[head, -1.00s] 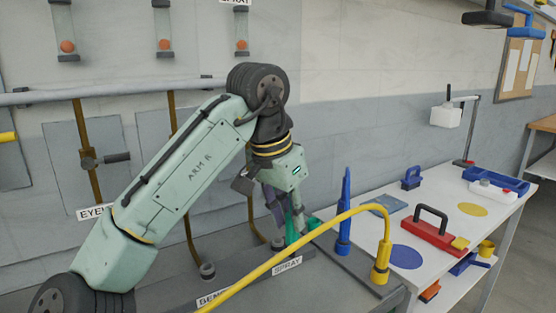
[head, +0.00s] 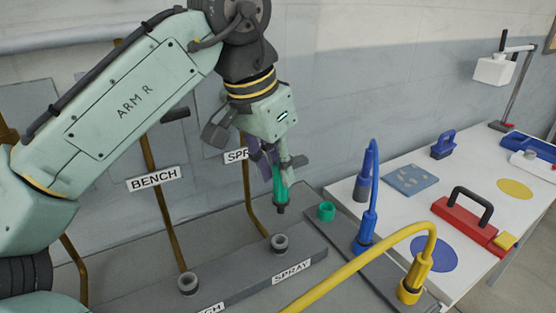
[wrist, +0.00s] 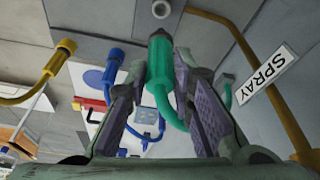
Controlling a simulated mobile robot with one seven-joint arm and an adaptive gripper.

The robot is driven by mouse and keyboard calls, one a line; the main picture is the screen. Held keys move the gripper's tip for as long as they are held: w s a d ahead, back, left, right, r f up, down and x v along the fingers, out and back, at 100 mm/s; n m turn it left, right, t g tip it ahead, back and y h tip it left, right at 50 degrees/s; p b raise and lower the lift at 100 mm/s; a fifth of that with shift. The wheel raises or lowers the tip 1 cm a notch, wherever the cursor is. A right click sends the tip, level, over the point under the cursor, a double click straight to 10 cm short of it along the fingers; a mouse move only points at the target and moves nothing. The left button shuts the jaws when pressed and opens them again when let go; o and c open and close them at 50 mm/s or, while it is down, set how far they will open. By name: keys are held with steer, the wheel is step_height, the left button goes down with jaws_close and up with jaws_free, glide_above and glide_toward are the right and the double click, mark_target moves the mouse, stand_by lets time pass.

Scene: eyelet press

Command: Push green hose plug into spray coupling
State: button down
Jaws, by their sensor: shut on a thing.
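My gripper (head: 280,165) is shut on the green hose plug (head: 281,188), which hangs roughly upright with its dark tip down. In the wrist view the green plug (wrist: 160,75) sits between the two purple-padded fingers, with its green hose curving back below. The spray coupling (head: 280,243) is a grey ring on the bench ledge, behind the SPRAY label (head: 292,272). The plug's tip is above the coupling and apart from it. A grey round fitting (wrist: 161,9), seemingly this coupling, shows at the top of the wrist view, beyond the tip.
The bench coupling (head: 188,284) is to the left. An empty green holder (head: 326,211) stands to the right, beside the blue hose plug (head: 366,232) and yellow hose plug (head: 412,280). A brown pipe (head: 252,190) rises behind the plug. A white table (head: 395,165) lies further right.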

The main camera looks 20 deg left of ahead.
mark_target(275, 196)
steer(key=shift+s, duration=0.1)
steer(key=shift+f, duration=0.4)
steer(key=shift+f+b, duration=1.75)
steer(key=shift+f, duration=0.8)
steer(key=shift+p, duration=0.7)
steer(key=shift+f, duration=0.4)
steer(key=shift+p, duration=0.8)
stand_by(1.4)
steer(key=shift+f+b, duration=0.75)
steer(key=shift+f, duration=0.85)
